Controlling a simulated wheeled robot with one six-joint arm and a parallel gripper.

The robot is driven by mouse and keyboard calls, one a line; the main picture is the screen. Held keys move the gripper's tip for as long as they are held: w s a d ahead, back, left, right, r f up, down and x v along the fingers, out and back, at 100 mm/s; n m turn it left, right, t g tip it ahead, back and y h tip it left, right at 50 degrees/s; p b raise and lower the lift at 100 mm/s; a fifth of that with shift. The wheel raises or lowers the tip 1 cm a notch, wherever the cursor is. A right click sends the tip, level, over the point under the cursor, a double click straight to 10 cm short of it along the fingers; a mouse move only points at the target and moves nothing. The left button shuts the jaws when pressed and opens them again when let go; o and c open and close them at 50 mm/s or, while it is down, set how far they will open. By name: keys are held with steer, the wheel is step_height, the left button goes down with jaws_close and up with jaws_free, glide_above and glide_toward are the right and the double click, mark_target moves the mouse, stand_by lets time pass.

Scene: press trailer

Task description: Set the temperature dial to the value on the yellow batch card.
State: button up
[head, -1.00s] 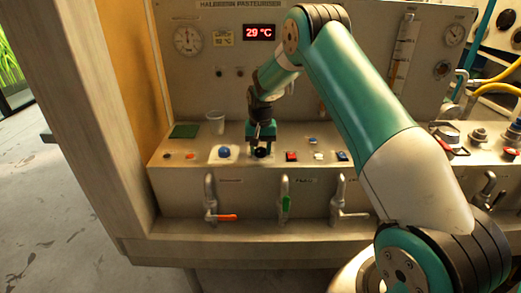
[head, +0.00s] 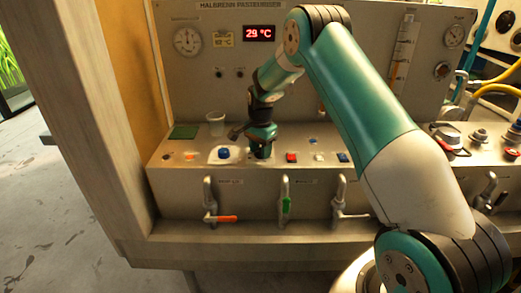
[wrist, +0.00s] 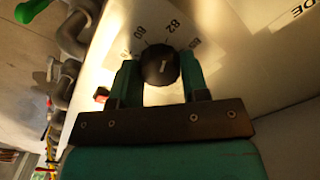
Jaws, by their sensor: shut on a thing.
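The temperature dial is a round black knob (wrist: 160,66) with a short white line on its face. Printed numbers around it on a pale scale plate include 80 and 82, with another partly hidden to the right. The line points up in the wrist view, roughly between 80 and 82; I cannot tell its exact reading. My gripper (wrist: 161,78) is shut on the knob, one finger on each side. In the head view my gripper (head: 260,151) points down at the panel and hides the knob. The yellow batch card (head: 223,39) is on the back panel, its figure too small to read surely.
A red display (head: 259,33) reads 29 °C. A blue button (head: 224,153) sits left of my gripper and a red button (head: 291,157) right. A clear cup (head: 216,123) stands behind. Taps, one with a green handle (head: 286,206), line the front.

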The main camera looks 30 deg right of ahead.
mark_target(260, 150)
steer(key=shift+r, duration=0.1)
stand_by(0.3)
steer(key=o, duration=0.9)
steer(key=shift+a, duration=0.1)
step_height(260, 150, up, 17)
steer(key=shift+r+b, duration=0.2)
steer(key=shift+b, duration=0.95)
